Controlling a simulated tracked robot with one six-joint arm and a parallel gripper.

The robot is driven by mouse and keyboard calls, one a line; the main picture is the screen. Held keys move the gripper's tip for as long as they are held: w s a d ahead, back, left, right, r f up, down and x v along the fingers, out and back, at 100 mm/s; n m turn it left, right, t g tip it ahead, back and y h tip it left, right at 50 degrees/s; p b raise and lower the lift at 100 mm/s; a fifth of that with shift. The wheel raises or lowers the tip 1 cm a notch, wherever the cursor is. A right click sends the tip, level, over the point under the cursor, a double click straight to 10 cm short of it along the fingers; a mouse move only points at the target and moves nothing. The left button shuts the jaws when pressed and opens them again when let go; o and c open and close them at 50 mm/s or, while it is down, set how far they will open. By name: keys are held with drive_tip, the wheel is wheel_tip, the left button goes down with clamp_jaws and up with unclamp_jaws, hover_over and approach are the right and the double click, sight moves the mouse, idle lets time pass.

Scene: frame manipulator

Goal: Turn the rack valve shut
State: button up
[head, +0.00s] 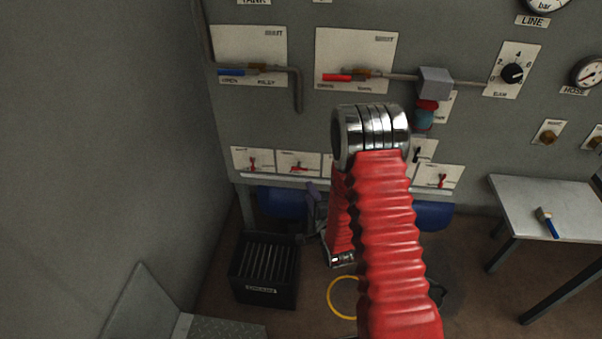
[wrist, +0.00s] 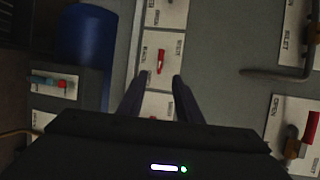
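My gripper (wrist: 159,77) is open in the wrist view, with two dark fingers apart and nothing between them. Past the fingertips is a column of white plates; one has a small red handle (wrist: 161,60). A valve with a teal handle and a reddish part (wrist: 48,82) sits on a pale plate on a dark box at the left of the wrist view, apart from the fingers. It may be the rack valve; its label is unreadable. In the head view my red arm covers that area.
Wall valves with a blue handle (head: 232,72) and a red handle (head: 338,77) are on the panel above. A black crate (head: 264,270) and yellow ring (head: 343,297) are on the floor. A bench (head: 525,190) holds a brush.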

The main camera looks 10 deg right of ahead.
sight(299, 169)
drive_tip(key=w+a+f, duration=0.1)
drive_tip(key=w+f, duration=0.1)
drive_tip(key=w, duration=1.1)
drive_tip(key=shift+w+f, duration=0.2)
drive_tip(key=shift+f, duration=0.05)
drive_tip(key=shift+a, duration=0.1)
drive_tip(key=shift+c, duration=0.3)
